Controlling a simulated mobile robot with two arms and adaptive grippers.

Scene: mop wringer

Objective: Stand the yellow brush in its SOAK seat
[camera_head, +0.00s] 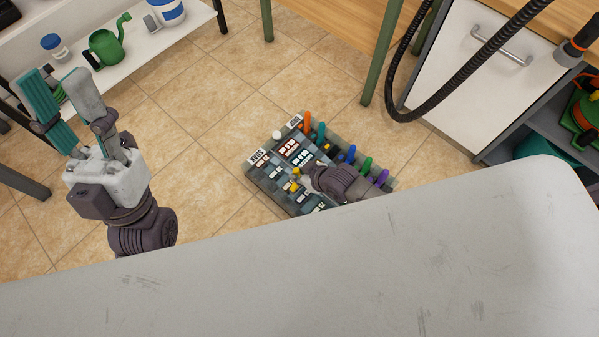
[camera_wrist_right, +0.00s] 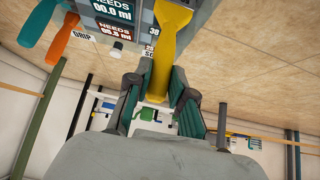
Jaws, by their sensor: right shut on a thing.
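The yellow brush (camera_wrist_right: 171,32) is held between the fingers of my right gripper (camera_wrist_right: 156,84) in the right wrist view, its wide end towards the top. In the head view my right gripper (camera_head: 309,172) is above the grey board (camera_head: 277,202), and a small yellow patch shows beside it. The board carries a white label (camera_head: 257,156) that appears to read SOAK at its left corner. Whether the brush touches a seat cannot be told. My left gripper (camera_head: 57,78) is open and empty, raised at the left of the head view.
Orange (camera_head: 307,121), teal (camera_head: 320,131), blue (camera_head: 349,154), green (camera_head: 366,165) and purple (camera_head: 382,177) handles stand along the board's far side. A pale grey surface (camera_head: 330,270) fills the foreground. Tiled floor is clear around the board.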

